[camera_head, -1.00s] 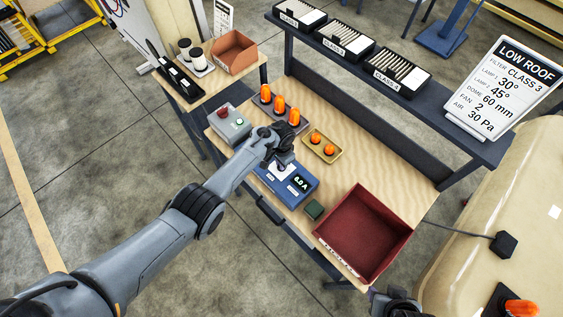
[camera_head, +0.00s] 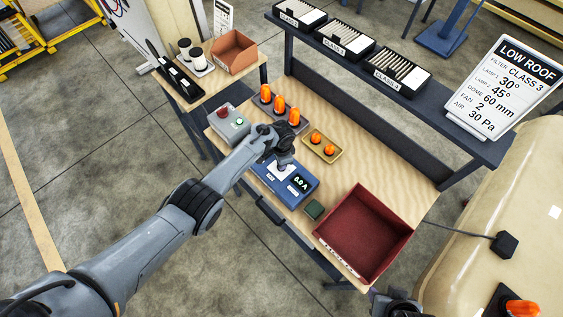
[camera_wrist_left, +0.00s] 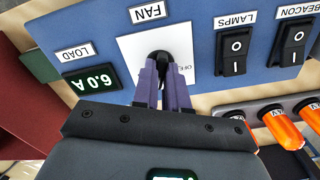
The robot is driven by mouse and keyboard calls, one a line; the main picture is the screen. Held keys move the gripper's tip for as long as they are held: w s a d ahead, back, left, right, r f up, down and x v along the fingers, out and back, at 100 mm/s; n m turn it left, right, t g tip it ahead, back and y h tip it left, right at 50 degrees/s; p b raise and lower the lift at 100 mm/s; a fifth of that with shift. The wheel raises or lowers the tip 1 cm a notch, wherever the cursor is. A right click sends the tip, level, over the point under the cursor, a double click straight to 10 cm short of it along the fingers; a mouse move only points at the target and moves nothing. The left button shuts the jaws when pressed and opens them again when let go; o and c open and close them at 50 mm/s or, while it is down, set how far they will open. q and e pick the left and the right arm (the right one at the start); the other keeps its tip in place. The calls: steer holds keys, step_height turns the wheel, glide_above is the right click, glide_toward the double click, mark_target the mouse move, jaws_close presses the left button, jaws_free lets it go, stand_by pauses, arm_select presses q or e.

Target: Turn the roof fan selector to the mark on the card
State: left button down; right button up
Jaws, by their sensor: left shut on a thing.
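The blue control panel (camera_head: 288,182) lies on the wooden table in the head view. In the left wrist view its white FAN plate (camera_wrist_left: 130,46) carries the black fan selector knob (camera_wrist_left: 160,57). My left gripper (camera_wrist_left: 164,72) is shut on this knob, its two purple fingers on either side; they hide most of the plate's marks. The card (camera_head: 508,85) at the upper right reads LOW ROOF and FAN 2. The load display (camera_wrist_left: 90,79) shows 6.0 A. My right gripper (camera_head: 397,303) is only partly seen at the bottom edge of the head view.
LAMPS (camera_wrist_left: 235,50) and BEACON (camera_wrist_left: 292,42) rocker switches sit beside the fan plate. Orange beacons (camera_head: 279,103) stand close behind my left gripper. A dark red bin (camera_head: 365,233) stands right of the panel. A small grey box (camera_head: 229,124) with a red button is at the left.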

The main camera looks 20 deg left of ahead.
arm_select(q)
steer(key=c, duration=1.2)
jaws_free()
steer(key=shift+o, duration=0.2)
steer(key=shift+r, duration=0.1)
step_height(320, 180, up, 11)
steer(key=p, duration=0.3)
steer(key=shift+f, duration=0.2)
